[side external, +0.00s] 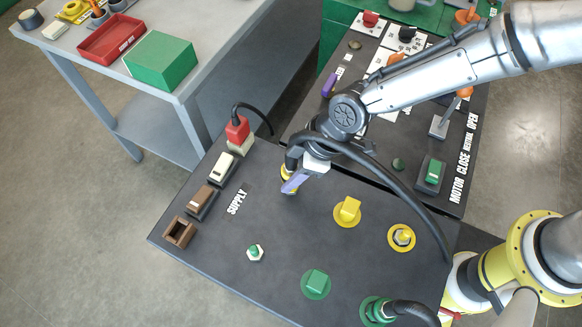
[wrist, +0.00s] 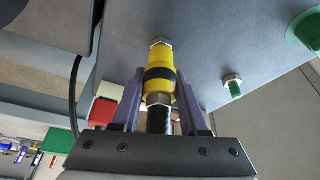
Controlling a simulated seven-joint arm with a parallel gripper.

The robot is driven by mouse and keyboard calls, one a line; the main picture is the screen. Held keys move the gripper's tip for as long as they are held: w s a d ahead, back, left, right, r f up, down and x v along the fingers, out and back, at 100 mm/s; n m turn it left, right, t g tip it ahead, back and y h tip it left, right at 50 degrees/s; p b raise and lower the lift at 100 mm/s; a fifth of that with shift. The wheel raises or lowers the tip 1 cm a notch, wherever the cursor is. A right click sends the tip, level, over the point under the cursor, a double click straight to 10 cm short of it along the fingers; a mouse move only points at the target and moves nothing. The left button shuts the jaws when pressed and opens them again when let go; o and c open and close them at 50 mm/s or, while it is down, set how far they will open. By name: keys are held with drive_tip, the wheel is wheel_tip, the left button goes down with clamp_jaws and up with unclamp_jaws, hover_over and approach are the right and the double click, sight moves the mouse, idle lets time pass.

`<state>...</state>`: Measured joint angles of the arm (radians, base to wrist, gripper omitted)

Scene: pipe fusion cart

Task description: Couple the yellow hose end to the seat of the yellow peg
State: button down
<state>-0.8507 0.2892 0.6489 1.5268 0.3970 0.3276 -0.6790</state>
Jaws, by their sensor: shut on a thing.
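My gripper (wrist: 158,92) has its purple fingers shut around the yellow hose end (wrist: 160,65), which has a black band and a metal nut at its rear. In the side view my gripper (side external: 294,182) is low over the dark cart top, and the yellow hose end (side external: 286,171) shows only partly behind the fingers. In the wrist view, a hex nut (wrist: 160,41) on the panel sits right at the front of the hose end, in line with it. The yellow peg itself is hidden there. I cannot tell whether the hose end is fully against the nut.
A green peg with a hex nut (side external: 254,253) stands nearby. A yellow block on a round base (side external: 347,211), a yellow ring with a metal nut (side external: 401,237) and a green block (side external: 316,283) are to the right. Supply plugs and sockets (side external: 201,201) line the left edge.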

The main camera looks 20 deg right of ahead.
drive_tip(key=shift+f, duration=0.3)
drive_tip(key=shift+c, duration=1.8)
unclamp_jaws()
drive_tip(key=v, duration=1.3)
drive_tip(key=shift+d+r, duration=0.25)
drive_tip(key=shift+r, duration=0.05)
